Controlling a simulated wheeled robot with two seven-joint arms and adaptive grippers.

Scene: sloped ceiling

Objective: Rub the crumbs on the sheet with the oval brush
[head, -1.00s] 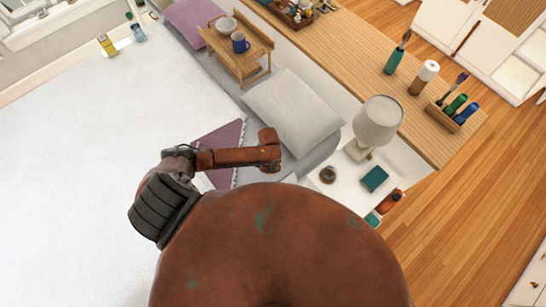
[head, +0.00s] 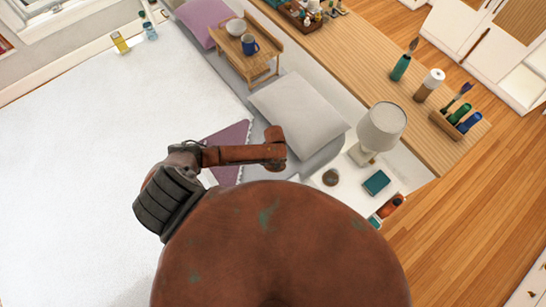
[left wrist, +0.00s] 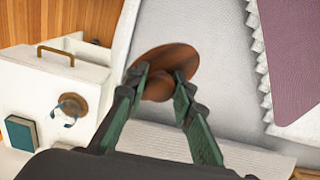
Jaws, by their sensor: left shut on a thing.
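My left gripper (left wrist: 160,85) has dark green fingers, shut on the oval brush (left wrist: 165,58), a reddish-brown wooden oval with a raised grip. The brush is over the pale grey sheet (left wrist: 208,25) in the left wrist view. I cannot tell whether it touches the sheet. Its underside is hidden. I cannot make out any crumbs. In the head view, my rust-coloured arm reaches across the bed, and neither the fingers nor the brush can be made out there. My right gripper is in neither current view.
A purple cloth (left wrist: 290,60) lies right of the brush in the wrist view. A white bedside table (head: 338,199) holds a lamp (head: 381,127), a teal book (head: 376,182) and a round brown item (head: 330,177). A grey pillow (head: 298,112) and a wooden tray table (head: 272,50) are on the bed.

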